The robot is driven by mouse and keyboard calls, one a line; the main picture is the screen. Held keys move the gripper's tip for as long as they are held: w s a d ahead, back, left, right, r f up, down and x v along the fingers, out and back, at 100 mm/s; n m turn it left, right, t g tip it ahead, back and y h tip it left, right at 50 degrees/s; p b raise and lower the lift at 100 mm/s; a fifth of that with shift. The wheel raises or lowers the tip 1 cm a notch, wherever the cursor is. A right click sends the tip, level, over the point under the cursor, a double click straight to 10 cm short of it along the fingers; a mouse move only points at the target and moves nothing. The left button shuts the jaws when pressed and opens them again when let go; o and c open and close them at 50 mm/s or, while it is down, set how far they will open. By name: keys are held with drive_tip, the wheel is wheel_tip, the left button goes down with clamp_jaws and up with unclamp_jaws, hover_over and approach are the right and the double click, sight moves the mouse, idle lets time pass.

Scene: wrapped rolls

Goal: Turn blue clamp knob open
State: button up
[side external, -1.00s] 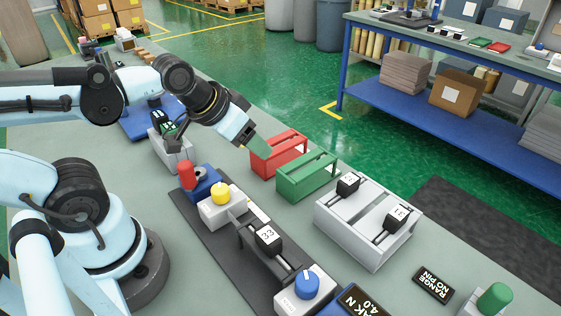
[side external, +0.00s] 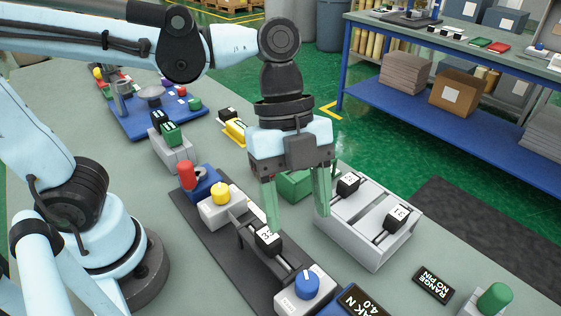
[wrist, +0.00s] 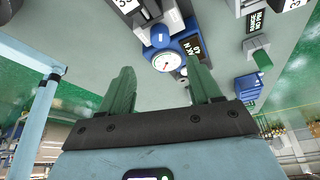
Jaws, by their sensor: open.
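The blue clamp knob (side external: 307,285) is a round blue dial with a pale pointer line, on a small white block at the near end of the black base strip (side external: 205,240). A blue knob also shows near the top middle of the wrist view (wrist: 160,37), beyond a round white gauge. My gripper (side external: 297,216) hangs with its two green fingers pointing down, spread and empty. It is above and behind the knob, clear of it. In the side view the left fingertip overlaps the black block marked 33 (side external: 268,240); I cannot tell whether they touch.
A yellow knob (side external: 220,193) and red post (side external: 186,175) stand farther along the strip. The green holder (side external: 296,185) is partly hidden behind my gripper. A black display (side external: 362,301) lies beside the knob.

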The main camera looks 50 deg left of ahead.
sight(306, 279)
drive_tip(key=shift+x, duration=5.95)
drive_tip(key=c, duration=1)
drive_tip(key=shift+c, duration=0.2)
drive_tip(key=shift+n, duration=0.3)
drive_tip(key=n+t, duration=0.1)
drive_tip(key=n, duration=0.3)
drive_tip(key=shift+s+t, duration=0.15)
drive_tip(key=shift+t, duration=0.25)
drive_tip(key=shift+s+n+t, duration=0.1)
drive_tip(key=shift+n+t, duration=0.6)
drive_tip(key=shift+n, duration=1.4)
drive_tip(key=o, duration=1)
